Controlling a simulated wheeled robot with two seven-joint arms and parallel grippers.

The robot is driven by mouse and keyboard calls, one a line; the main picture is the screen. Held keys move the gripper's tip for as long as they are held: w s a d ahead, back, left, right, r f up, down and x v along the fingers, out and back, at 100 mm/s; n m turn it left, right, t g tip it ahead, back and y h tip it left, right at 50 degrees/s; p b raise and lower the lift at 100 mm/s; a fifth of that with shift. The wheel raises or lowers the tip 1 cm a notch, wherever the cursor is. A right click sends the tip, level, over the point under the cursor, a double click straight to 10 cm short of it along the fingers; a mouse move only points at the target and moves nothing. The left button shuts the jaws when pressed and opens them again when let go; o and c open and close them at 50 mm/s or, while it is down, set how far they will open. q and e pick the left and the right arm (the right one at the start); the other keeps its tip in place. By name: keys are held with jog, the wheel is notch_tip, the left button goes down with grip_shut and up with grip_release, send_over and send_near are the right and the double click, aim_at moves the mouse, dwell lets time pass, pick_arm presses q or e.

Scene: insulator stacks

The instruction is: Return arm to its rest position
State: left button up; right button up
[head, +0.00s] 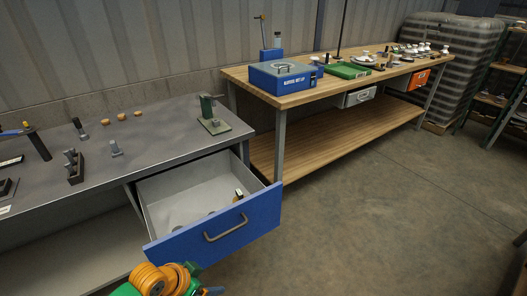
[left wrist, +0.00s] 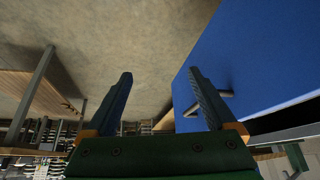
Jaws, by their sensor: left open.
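My left gripper (left wrist: 158,78) is open and empty in the left wrist view, its two dark blue fingers spread apart with only floor visible between them. In the head view my orange and green left arm comes in at the bottom edge, in front of the drawer, and the gripper (head: 208,291) is mostly cut off there. The blue-fronted drawer (head: 258,215) stands pulled out from the grey bench. Its grey handle (head: 225,229) is clear of the gripper in the head view. The blue front (left wrist: 255,60) fills the right of the left wrist view. My right gripper is not visible.
The grey bench (head: 150,115) carries a green vise-like tool (head: 212,118) and several small parts. A wooden bench (head: 300,95) behind holds a blue box (head: 285,78) and a green tray (head: 347,71). Open concrete floor (head: 390,200) lies to the right.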

pick_arm(q)
jog(key=s+a+f+n+y, duration=0.1)
jog(key=s+a+f+n, duration=0.2)
jog(key=f, duration=0.4)
jog(key=s+a+f+n+y, duration=0.1)
jog(key=s+a+f+y, duration=0.15)
jog(key=s+f, duration=0.45)
jog(key=s+f+g, duration=0.1)
jog(key=s+f, duration=0.2)
jog(key=s, duration=0.4)
jog(key=s+d+f+g, duration=0.1)
jog(key=s+f, duration=0.2)
jog(key=s, duration=0.5)
jog(key=s+f+n+g, duration=0.1)
jog(key=s+f, duration=0.3)
jog(key=s, duration=0.3)
jog(key=shift+s+d+g, duration=0.15)
jog(key=shift+d+g, duration=0.15)
jog(key=shift+g, duration=0.1)
jog(key=shift+f, duration=0.1)
jog(key=shift+a, duration=0.15)
